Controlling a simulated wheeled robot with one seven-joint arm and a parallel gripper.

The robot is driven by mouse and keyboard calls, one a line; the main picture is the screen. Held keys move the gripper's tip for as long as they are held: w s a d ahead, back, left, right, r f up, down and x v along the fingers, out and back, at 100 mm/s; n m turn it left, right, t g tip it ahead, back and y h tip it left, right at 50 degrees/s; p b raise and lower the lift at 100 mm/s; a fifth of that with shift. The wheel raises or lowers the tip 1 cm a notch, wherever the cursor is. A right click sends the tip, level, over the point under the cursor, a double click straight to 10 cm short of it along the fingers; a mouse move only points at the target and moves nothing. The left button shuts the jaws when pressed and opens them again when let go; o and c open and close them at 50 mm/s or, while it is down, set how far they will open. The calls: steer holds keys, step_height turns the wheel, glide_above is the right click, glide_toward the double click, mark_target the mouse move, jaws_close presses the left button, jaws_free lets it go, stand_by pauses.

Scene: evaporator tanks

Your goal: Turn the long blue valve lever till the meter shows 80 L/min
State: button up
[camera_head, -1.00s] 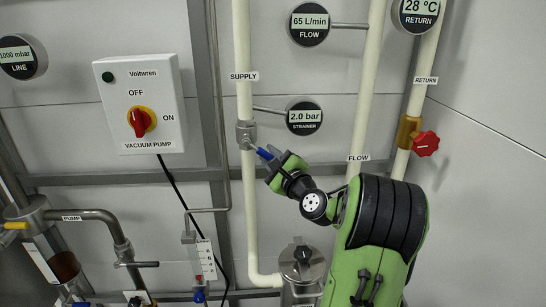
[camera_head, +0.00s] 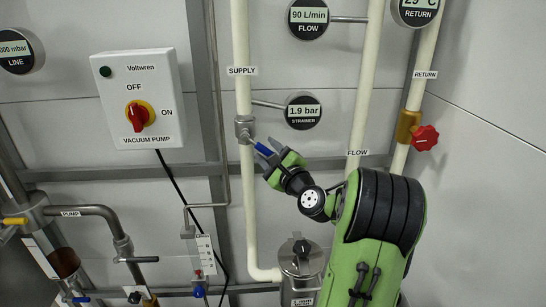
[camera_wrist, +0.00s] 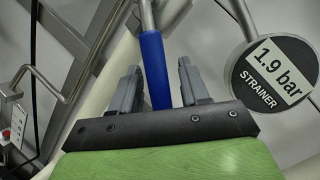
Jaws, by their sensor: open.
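The valve on the supply pipe has a lever with a long blue grip (camera_head: 266,150) that slopes down to the right in the head view. The flow meter (camera_head: 308,18) reads 90 L/min. My gripper (camera_head: 277,165) is at the lower end of the blue grip. In the wrist view the blue grip (camera_wrist: 155,70) stands between the two grey fingers of my gripper (camera_wrist: 160,88), with a visible gap on each side. The fingers are open. The grip's lower end is hidden behind the gripper body.
The strainer gauge (camera_head: 303,112) reads 1.9 bar, just right of the valve. The supply pipe (camera_head: 249,200) runs down close to the left of my gripper. A red return knob (camera_head: 425,138) is to the right, and the vacuum pump box (camera_head: 138,98) is at left.

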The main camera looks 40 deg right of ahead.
steer(key=b+v, duration=0.6)
steer(key=v, duration=0.9)
steer(key=shift+s, duration=0.3)
steer(key=shift+a+f, duration=0.1)
